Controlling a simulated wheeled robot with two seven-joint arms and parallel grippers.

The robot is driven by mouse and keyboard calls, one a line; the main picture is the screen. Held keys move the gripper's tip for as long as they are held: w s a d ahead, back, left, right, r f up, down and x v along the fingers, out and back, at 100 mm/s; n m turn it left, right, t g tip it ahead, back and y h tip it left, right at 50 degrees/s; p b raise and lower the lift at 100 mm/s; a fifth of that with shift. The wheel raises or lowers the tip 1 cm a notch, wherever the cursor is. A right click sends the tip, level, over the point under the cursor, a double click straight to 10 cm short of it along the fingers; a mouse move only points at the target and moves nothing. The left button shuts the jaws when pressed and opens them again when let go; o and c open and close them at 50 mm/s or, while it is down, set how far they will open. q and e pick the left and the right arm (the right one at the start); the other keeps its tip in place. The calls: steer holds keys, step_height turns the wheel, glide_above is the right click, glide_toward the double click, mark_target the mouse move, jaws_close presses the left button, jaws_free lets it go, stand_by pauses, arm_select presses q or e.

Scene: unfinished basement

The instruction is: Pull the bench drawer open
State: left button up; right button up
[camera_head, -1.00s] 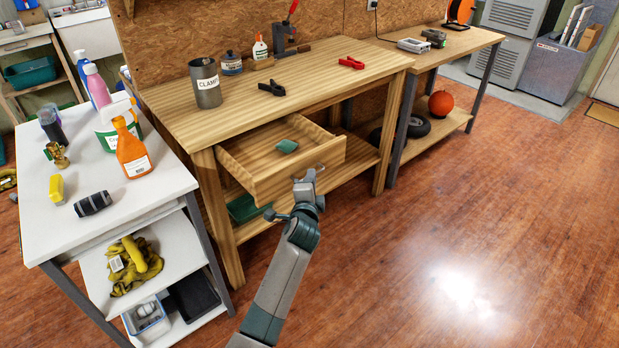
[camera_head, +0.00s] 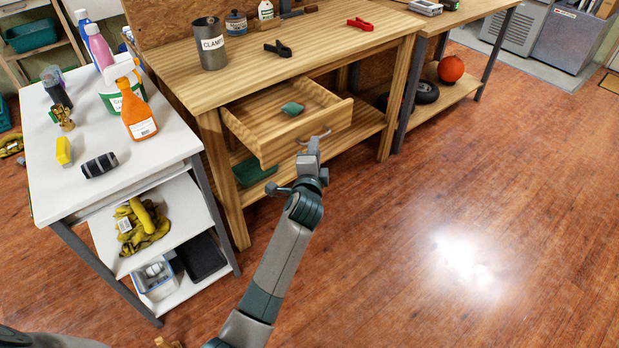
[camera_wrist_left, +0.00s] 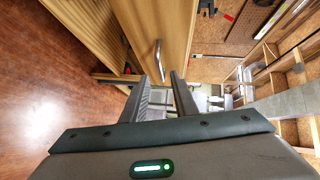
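The bench drawer (camera_head: 335,117) stands pulled out of the wooden workbench (camera_head: 219,98), with a green item (camera_head: 292,108) lying inside. Its curved metal handle (camera_head: 314,137) is on the drawer front and also shows in the left wrist view (camera_wrist_left: 158,58). My left gripper (camera_head: 313,147) is right in front of the handle. In the left wrist view my left gripper's two fingers (camera_wrist_left: 160,78) are apart, with the handle just beyond and partly between their tips. I cannot tell whether they touch it. My right gripper is not in view.
A white cart (camera_head: 55,190) with bottles stands left of the bench. The bench top holds a clamp can (camera_head: 210,45), a black clamp (camera_head: 278,48) and a red clamp (camera_head: 361,23). A green bin (camera_head: 252,171) sits under the drawer. The floor in front and right is clear.

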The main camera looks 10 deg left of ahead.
arm_select(q)
steer(key=s+d+r, duration=0.1)
steer(key=s+r, duration=0.1)
steer(key=s, duration=1.1)
steer(key=shift+d, duration=0.25)
steer(key=shift+w+f, duration=0.1)
steer(key=s+f+n+g+h+p, duration=0.1)
steer(key=s+f+n+g, duration=0.3)
steer(key=f, duration=1)
steer(key=s+f+n+g+h+p, duration=0.1)
steer(key=s+f, duration=0.5)
steer(key=f, duration=0.7)
steer(key=s+a+f+n+g, duration=0.2)
steer(key=s+f+n+g, duration=0.1)
steer(key=s+f, duration=0.8)
steer(key=s+a+f+n+g, duration=0.2)
steer(key=s+a+f+n, duration=0.1)
steer(key=s+f, duration=0.7)
steer(key=s+n, duration=0.1)
steer(key=s, duration=0.2)
steer(key=shift+s+a+f+n+g+h+p, duration=0.2)
steer(key=shift+s+f+n+g+h+p, duration=0.15)
steer(key=shift+f+n+g+h+p, duration=0.05)
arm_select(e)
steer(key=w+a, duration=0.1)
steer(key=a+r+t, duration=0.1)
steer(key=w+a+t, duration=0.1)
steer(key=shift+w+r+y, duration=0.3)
